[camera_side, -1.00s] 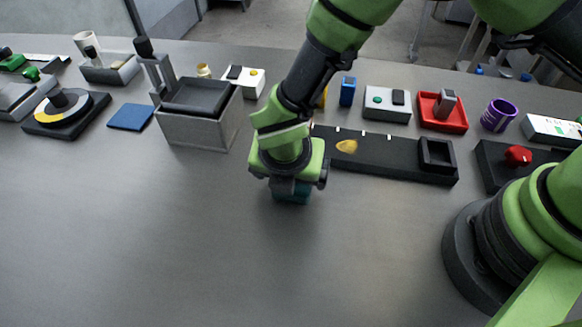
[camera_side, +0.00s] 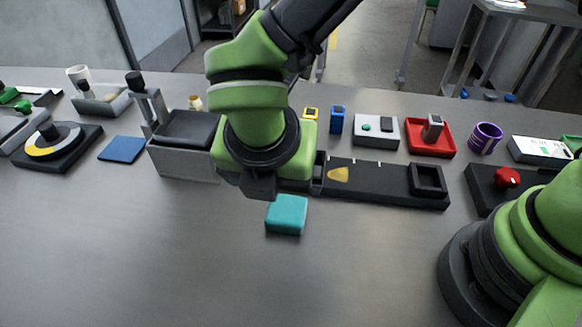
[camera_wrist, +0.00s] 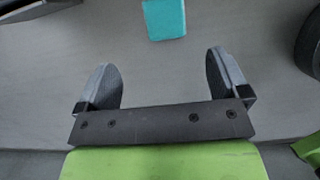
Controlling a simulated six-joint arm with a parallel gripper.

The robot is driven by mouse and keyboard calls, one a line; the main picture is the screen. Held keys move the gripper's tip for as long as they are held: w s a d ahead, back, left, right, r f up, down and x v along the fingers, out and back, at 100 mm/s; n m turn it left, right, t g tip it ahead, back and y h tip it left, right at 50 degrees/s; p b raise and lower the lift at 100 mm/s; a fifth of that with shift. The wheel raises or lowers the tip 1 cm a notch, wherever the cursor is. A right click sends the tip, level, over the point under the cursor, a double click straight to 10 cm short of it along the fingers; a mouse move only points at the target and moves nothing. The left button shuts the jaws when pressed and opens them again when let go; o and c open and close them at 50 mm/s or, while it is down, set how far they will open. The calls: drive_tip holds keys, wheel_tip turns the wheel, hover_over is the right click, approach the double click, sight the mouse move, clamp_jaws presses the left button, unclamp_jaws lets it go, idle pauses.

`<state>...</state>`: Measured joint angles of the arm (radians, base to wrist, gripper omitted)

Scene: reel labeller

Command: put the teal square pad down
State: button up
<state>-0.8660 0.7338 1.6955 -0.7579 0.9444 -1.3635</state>
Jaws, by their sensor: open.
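The teal square pad (camera_side: 287,214) lies flat on the grey table, in front of the long black track. It also shows at the top edge of the wrist view (camera_wrist: 164,18), partly cut off. My gripper (camera_wrist: 162,80) is open and empty in the wrist view, its two dark fingers spread wide with bare table between them. The pad is beyond the fingertips and apart from them. In the side view my gripper's fingers are mostly hidden behind the wrist, above and behind the pad.
The black track (camera_side: 385,184) runs behind the pad to the right. A grey box with a dark lid (camera_side: 185,150) and a blue square (camera_side: 122,149) stand to the left. A black block with a red knob (camera_side: 507,178) is at right. The table's front is clear.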

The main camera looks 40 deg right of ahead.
drive_tip(key=s+d+r+m+y, duration=0.2)
drive_tip(key=d+r+m+y, duration=0.1)
drive_tip(key=d+r+m, duration=0.95)
drive_tip(key=s+d+r+m+t+y, duration=0.1)
drive_tip(key=s+d+r+m+t, duration=0.1)
drive_tip(key=m, duration=0.6)
drive_tip(key=s+d+r+m+t+y, duration=0.1)
drive_tip(key=s+d+r+m+t, duration=0.1)
drive_tip(key=s+m, duration=0.5)
drive_tip(key=shift+s+d+r+m, duration=0.25)
drive_tip(key=shift+d+r+m, duration=0.45)
drive_tip(key=shift+d+m, duration=0.55)
drive_tip(key=shift+o, duration=0.6)
drive_tip(key=shift+s+m, duration=0.25)
drive_tip(key=shift+m, duration=0.35)
